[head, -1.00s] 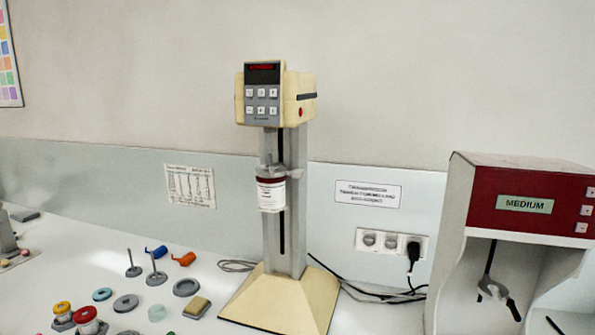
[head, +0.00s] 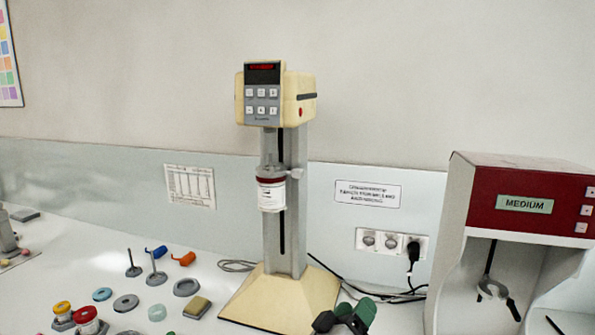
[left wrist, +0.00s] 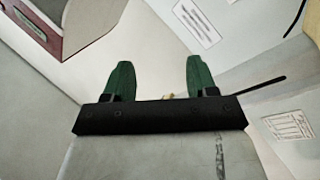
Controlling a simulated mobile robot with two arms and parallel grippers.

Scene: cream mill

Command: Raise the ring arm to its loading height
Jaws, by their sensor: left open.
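The mill (head: 276,97) is a cream unit with a keypad on a grey column (head: 297,215). The ring arm (head: 270,168) is about midway up the column, with a light knob (head: 297,173) at its right side. A white-labelled jar (head: 271,196) with a dark red band is at the ring arm. My left gripper (head: 345,313) is low in the head view, right of the mill's base (head: 280,302) and well below the ring arm. In the left wrist view its two green fingers (left wrist: 160,78) are apart with nothing between them. My right gripper is not in view.
Small rings, pegs and capped jars (head: 88,318) lie on the bench left of the base. A red-topped MEDIUM cabinet (head: 530,197) stands at the right. Cables (head: 385,294) run from the wall socket (head: 390,244). Free air surrounds the column's front.

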